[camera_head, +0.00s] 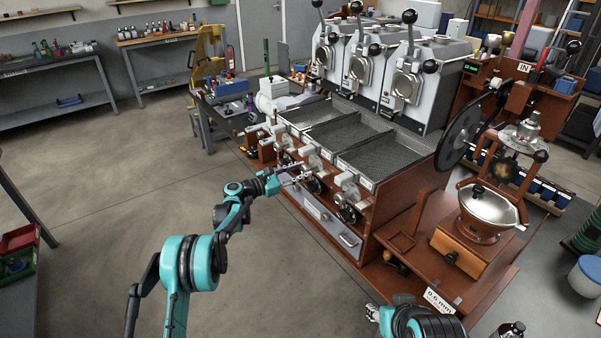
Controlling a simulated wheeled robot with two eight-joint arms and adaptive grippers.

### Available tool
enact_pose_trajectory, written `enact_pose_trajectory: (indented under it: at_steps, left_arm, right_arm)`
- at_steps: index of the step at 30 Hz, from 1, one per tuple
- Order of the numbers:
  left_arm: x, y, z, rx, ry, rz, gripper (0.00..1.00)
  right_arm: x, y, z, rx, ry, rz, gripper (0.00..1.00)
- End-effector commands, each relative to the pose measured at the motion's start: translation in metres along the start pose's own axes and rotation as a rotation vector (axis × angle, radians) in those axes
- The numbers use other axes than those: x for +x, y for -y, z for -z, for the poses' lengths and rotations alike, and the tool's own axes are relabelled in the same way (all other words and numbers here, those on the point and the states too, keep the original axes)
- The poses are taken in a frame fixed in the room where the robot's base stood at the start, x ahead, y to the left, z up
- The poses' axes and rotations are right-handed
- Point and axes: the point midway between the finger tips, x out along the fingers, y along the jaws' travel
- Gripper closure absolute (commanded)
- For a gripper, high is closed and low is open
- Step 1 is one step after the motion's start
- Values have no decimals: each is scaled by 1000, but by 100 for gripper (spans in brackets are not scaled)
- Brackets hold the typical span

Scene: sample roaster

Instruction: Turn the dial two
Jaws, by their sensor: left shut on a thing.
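The sample roaster (392,147) stands in the middle with three white drums above mesh cooling trays. Small knobs and dials line its wooden front, one of them a dark round dial (347,214) at the lower right of the row. My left gripper (296,174) reaches in from the left and is shut on a dial at the middle of this front. The gripper hides most of that dial, so its number and pointer cannot be read. My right gripper (372,313) is at the bottom edge, well away from the dials; its fingers are too small to judge.
A hand grinder with a metal bowl (488,206) and a large black wheel (463,133) stand right of the roaster. Workbenches (150,40) line the back left.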

Motion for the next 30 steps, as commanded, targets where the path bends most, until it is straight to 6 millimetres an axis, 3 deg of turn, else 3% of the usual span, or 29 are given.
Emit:
enact_pose_trajectory:
  at_steps: [19,20,22,30]
  left_arm:
    - [0,0,1,-54,3,0,96]
    - [0,0,1,-54,3,0,64]
    - [0,0,1,-53,3,0,46]
    - [0,0,0,-53,3,0,46]
  right_arm:
    - [1,0,0,0,0,0,60]
    - [0,0,0,0,0,0,60]
    - [1,0,0,0,0,0,60]
    - [0,0,0,0,0,0,60]
